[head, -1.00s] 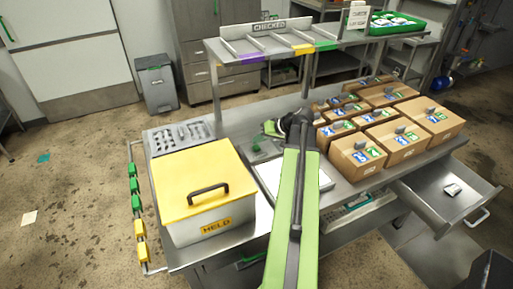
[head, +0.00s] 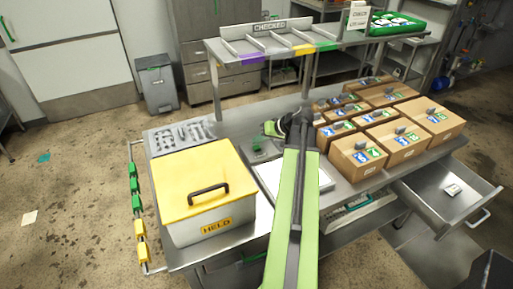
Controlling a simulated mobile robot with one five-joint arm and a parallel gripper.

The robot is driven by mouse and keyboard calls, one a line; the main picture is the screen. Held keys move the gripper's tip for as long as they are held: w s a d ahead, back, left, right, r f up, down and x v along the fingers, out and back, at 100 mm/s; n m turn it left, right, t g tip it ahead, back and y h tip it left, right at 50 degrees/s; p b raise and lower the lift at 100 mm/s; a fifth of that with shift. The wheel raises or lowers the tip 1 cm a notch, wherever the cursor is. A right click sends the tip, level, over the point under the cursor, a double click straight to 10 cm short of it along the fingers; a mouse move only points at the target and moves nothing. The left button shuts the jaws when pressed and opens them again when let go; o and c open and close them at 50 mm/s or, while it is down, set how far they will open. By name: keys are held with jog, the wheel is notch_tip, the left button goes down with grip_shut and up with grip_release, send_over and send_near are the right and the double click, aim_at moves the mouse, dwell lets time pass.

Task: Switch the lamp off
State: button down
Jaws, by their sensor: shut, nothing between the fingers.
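My green arm rises from the bottom of the head view and bends at a dark joint over the bench. My gripper (head: 262,138) is at its far end, small and mostly hidden by the wrist; it is shut and empty. It is just above a small grey-green item (head: 257,146) on the bench, behind the white board. I cannot tell whether they touch. No lamp can be clearly made out, and I cannot tell whether that small item belongs to it.
A yellow-lidded box marked HELD (head: 205,190) stands left on the steel bench (head: 232,125). Several cartons (head: 403,145) fill the right side. A white board (head: 268,176) lies beside my arm. A CHECKED rack (head: 270,45) stands behind. A drawer (head: 445,205) is open at right.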

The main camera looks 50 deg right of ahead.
aim_at(259, 148)
dwell(0.3)
jog(key=shift+f+b, duration=0.45)
jog(key=shift+f+b, duration=0.5)
jog(key=shift+b, duration=0.05)
dwell(0.4)
jog(key=shift+r, duration=0.1)
jog(key=shift+r+p, duration=0.85)
jog(key=shift+p, duration=0.15)
notch_tip(259, 148, up, 6)
jog(key=p, duration=0.6)
